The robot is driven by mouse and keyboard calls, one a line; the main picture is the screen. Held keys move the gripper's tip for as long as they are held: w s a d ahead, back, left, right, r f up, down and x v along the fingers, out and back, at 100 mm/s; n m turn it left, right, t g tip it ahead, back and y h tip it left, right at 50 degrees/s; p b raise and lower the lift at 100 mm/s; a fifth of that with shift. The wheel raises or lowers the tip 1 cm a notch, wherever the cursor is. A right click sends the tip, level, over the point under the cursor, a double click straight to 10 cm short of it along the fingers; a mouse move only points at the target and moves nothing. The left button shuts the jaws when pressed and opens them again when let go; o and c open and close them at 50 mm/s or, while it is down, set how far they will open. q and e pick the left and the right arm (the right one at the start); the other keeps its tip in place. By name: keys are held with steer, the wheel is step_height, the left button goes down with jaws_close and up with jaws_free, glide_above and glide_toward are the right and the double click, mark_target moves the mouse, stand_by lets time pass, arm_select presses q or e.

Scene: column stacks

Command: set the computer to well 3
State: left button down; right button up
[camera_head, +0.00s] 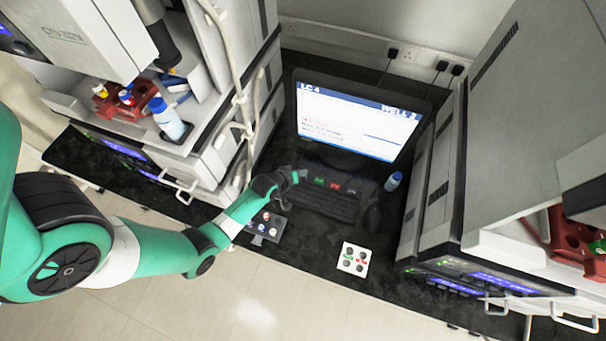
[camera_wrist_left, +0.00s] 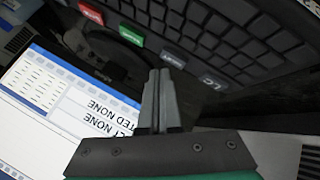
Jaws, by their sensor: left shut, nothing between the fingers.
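The computer monitor (camera_head: 358,115) is lit and reads "LC 4" at top left and what looks like "WELL 2" at top right. Its screen also shows upside down in the left wrist view (camera_wrist_left: 50,95). The black keyboard (camera_head: 325,203) lies in front of it, with coloured keys along its far edge.
A mouse (camera_head: 372,218) lies right of the keyboard, and a small blue-capped vial (camera_head: 393,181) stands behind it. A white pad with round buttons (camera_head: 354,259) and a dark vial rack (camera_head: 266,226) are in front. Tall instrument stacks stand on both sides.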

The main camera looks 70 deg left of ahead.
arm_select(q)
step_height(320, 180, up, 5)
steer(key=p, duration=0.5)
stand_by(3.8)
